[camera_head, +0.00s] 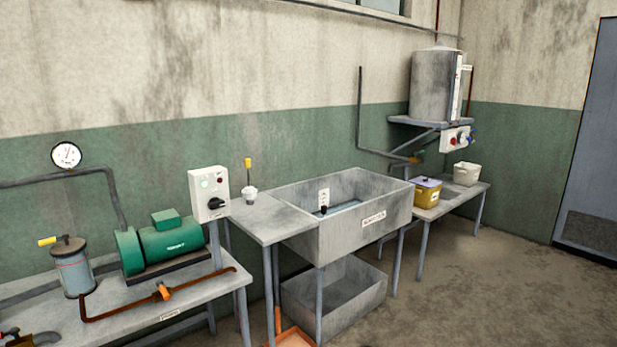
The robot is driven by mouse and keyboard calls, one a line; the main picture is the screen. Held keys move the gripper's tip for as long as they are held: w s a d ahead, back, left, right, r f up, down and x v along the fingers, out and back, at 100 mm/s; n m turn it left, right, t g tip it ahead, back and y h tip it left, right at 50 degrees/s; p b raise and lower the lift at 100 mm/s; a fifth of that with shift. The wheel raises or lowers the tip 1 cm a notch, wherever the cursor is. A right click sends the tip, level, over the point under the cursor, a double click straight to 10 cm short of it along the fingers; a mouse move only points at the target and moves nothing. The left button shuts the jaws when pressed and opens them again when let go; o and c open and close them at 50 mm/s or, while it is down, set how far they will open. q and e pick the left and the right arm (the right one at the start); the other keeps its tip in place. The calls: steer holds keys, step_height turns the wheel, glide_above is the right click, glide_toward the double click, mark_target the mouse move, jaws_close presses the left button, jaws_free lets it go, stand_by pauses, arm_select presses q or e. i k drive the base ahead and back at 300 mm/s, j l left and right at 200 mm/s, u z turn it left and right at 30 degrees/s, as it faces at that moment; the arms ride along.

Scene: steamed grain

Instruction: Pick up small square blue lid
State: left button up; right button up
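A yellow container (426,196) stands on the small grey table at the right, beyond the sink. A blue-purple square lid (425,182) sits on top of it, small in this view. Neither of my grippers shows in the head view.
A large grey sink (345,231) and a side table with a pump (165,243) line the wall. A metal tank (437,85) hangs above. The floor (500,280) at the right is clear.

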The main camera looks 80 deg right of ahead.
mark_target(422, 181)
steer(key=z, duration=3.35)
steer(key=i+l+z, duration=0.25)
steer(key=i, duration=0.65)
steer(key=i+z, duration=0.3)
steer(key=i, duration=3.4)
steer(key=i+l+u, duration=0.1)
steer(key=i+u, duration=0.25)
steer(key=i, duration=0.2)
steer(key=i+l+u, duration=0.2)
steer(key=i+u, duration=0.15)
steer(key=i, duration=0.25)
